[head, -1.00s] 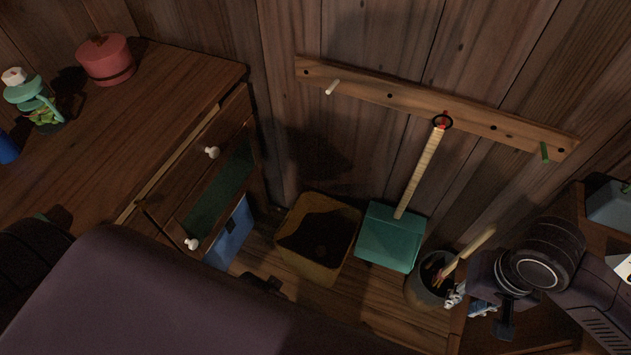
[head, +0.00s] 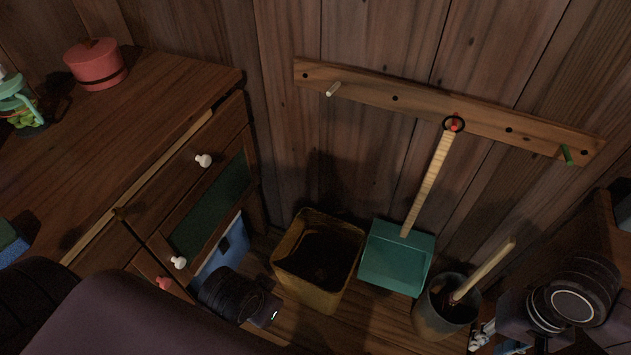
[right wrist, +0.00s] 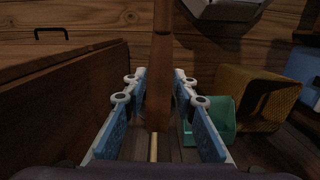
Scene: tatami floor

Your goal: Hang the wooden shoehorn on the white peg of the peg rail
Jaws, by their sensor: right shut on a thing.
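The white peg (head: 332,90) sticks out bare near the left end of the wooden peg rail (head: 395,100) on the wall. The wooden shoehorn (right wrist: 163,85) stands upright between the fingers of my right gripper (right wrist: 158,105), which is shut on it. In the head view my right gripper (head: 485,337) is at the lower right, below and right of the rail; the shoehorn cannot be made out there. My left wrist shows low in the head view, left of the bin, with its fingers hidden.
A teal dustpan (head: 397,258) hangs by a black loop at the rail's red peg (head: 454,125). The green peg (head: 567,155) is bare. Below stand a yellow-brown bin (head: 316,290) and a grey pot (head: 432,308) with a pale stick. A drawer cabinet (head: 150,110) is at left.

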